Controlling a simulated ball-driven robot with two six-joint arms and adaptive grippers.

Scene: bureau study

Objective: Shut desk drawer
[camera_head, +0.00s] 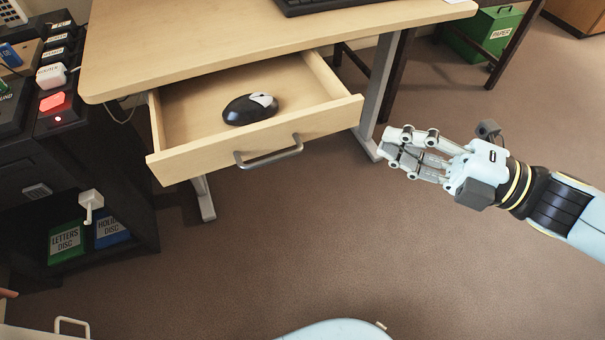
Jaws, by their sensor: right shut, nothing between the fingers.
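The desk drawer (185,163) is pulled out from under the light wooden desk (190,40). Its front carries a grey bar handle (268,154). A black and grey computer mouse (249,109) lies inside the drawer. My right gripper (388,146) is shut and empty, to the right of the drawer front and apart from it. Its fingers point left towards the drawer. My left gripper does not show.
A dark cabinet (125,190) with labelled discs and small devices stands at the left. A keyboard (310,4) lies on the desk. The carpet (290,250) in front of the drawer is clear.

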